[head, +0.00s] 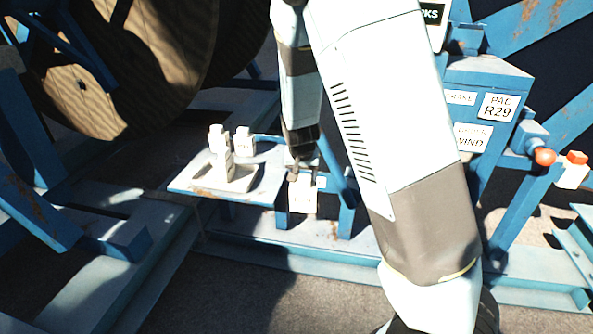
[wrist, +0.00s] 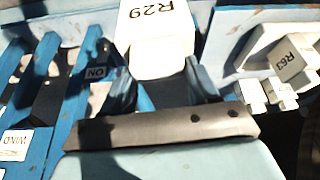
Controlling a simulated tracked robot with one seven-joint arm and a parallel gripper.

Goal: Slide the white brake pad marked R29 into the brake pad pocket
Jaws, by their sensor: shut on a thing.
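The white brake pad marked R29 (wrist: 155,40) is between the two fingers of my gripper (wrist: 155,72) in the wrist view, with its lettering toward the camera. My gripper (head: 304,176) is shut on it. In the head view the pad (head: 302,196) hangs below the fingers, just right of the blue-edged table and in front of blue framework. I cannot clearly make out the brake pad pocket; my arm covers part of the blue structure. I cannot tell whether the pad touches anything besides the fingers.
A blue-edged table (head: 190,184) carries several other white pads, including one marked R63 (wrist: 290,65). A sign reading PAD R29 (head: 498,107) is on the blue cabinet at right. A lever with an orange knob (head: 544,157) stands right. A large reel (head: 125,60) is at left.

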